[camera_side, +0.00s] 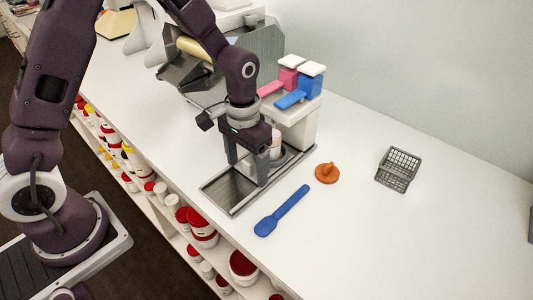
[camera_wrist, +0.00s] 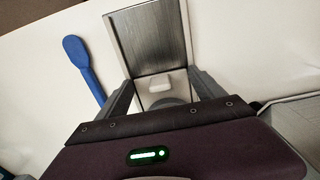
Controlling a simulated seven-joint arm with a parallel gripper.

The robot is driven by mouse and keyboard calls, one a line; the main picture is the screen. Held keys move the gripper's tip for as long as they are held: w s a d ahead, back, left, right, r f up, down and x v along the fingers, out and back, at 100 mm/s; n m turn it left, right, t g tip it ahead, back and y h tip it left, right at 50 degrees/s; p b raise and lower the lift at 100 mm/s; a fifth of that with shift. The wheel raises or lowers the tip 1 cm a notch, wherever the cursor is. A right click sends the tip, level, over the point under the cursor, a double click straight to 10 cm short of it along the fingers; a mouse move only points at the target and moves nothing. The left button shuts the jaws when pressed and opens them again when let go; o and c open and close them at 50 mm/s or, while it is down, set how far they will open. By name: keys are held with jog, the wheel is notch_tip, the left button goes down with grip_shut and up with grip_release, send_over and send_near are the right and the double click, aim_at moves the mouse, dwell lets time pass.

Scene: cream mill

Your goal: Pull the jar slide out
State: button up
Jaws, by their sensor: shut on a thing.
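A grey metal tray (camera_side: 228,192) with a raised rim lies on the white counter, in front of a white machine (camera_side: 303,124). The jar slide (camera_wrist: 158,84) shows in the wrist view as a pale plate with a small raised block, at the near end of the tray's brushed floor. My gripper (camera_side: 247,170) points down over the tray. Its fingers stand well apart and are shut on the slide's sides; they also show in the wrist view (camera_wrist: 163,82). A pale jar (camera_side: 275,146) stands behind the fingers, partly hidden by them.
A blue spatula (camera_side: 282,211) lies right of the tray, with an orange knobbed piece (camera_side: 327,172) and a dark wire basket (camera_side: 398,169) farther right. The tray's front half is clear.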

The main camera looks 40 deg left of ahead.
jog(key=shift+s, duration=4)
jog(key=o, duration=1)
jog(key=shift+s+r, duration=1)
jog(key=shift+r, duration=0.25)
jog(key=shift+s+r, duration=1)
jog(key=shift+r, duration=0.25)
jog(key=s+a+r+t, duration=0.1)
jog(key=s+r+t, duration=0.1)
jog(key=r, duration=0.3)
jog(key=s+a+r+t, duration=0.1)
jog(key=s+r, duration=0.2)
jog(key=r, duration=0.2)
jog(key=s+a+r+t, duration=0.1)
jog(key=s+r+t, duration=0.1)
jog(key=r, duration=0.3)
jog(key=shift+s+a+r+t, duration=0.2)
jog(key=shift+s+r+t, duration=0.1)
jog(key=shift+s, duration=0.3)
